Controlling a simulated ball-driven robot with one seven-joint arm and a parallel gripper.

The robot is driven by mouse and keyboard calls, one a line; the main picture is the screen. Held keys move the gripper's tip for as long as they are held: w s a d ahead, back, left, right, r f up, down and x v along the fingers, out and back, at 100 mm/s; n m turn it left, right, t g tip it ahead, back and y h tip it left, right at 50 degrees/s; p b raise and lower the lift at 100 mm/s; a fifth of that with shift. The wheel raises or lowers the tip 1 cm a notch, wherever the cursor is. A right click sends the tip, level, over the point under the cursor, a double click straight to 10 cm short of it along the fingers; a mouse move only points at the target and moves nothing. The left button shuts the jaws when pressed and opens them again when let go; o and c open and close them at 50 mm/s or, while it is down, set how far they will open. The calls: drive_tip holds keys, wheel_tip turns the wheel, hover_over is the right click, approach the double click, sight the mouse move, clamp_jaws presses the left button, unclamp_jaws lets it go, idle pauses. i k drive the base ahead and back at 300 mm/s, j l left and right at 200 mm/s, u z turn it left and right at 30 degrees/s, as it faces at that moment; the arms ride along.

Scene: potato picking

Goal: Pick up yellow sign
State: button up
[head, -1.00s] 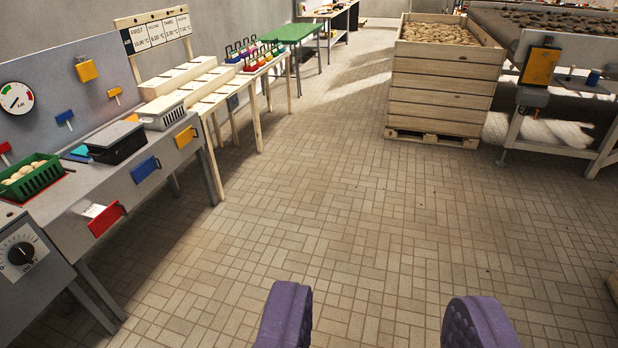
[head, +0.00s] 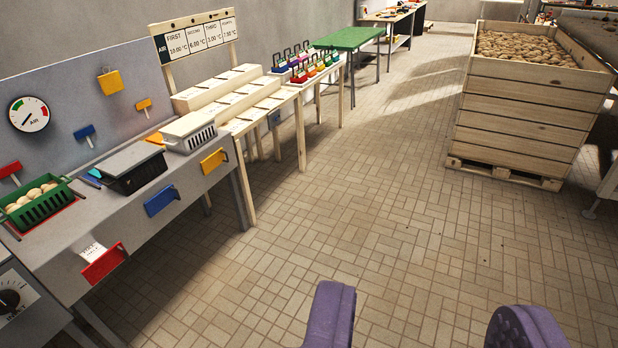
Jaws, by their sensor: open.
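Several yellow pieces show on the grey workbench at the left, and I cannot tell for sure which one is the yellow sign. A square yellow plate (head: 110,82) hangs on the upright back panel. A smaller yellow piece (head: 143,105) is on the panel below it to the right. A yellow plate (head: 213,160) is on the bench's front face, to the right of a blue plate (head: 161,200). My gripper (head: 428,312) is open and empty, its two purple fingers wide apart over the tiled floor. It is well away from all the yellow pieces.
The grey bench carries a green basket (head: 40,205), a dark lidded box (head: 133,168) and a light lidded box (head: 190,130). A stepped wooden stand (head: 240,92) and green table (head: 348,38) continue behind. A wooden potato crate (head: 520,125) stands right. The middle floor is clear.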

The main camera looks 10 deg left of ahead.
sight(111, 82)
drive_tip(key=i+j+u, duration=0.25)
drive_tip(key=i+u, duration=0.2)
drive_tip(key=i, duration=0.7)
drive_tip(key=i+l+u, duration=0.15)
drive_tip(key=i+u, duration=0.35)
drive_tip(key=i, duration=0.7)
drive_tip(key=i+l+u, duration=0.2)
drive_tip(key=i, duration=0.3)
drive_tip(key=i+u, duration=0.2)
drive_tip(key=i, duration=0.3)
drive_tip(key=i+l+u, duration=0.2)
drive_tip(key=i, duration=0.25)
drive_tip(key=i+l+u, duration=0.15)
drive_tip(key=i+u, duration=0.15)
drive_tip(key=i, duration=0.2)
drive_tip(key=i+l+u, duration=0.3)
drive_tip(key=i, duration=0.2)
drive_tip(key=i+l+u, duration=0.35)
drive_tip(key=i+l, duration=0.05)
drive_tip(key=i, duration=0.05)
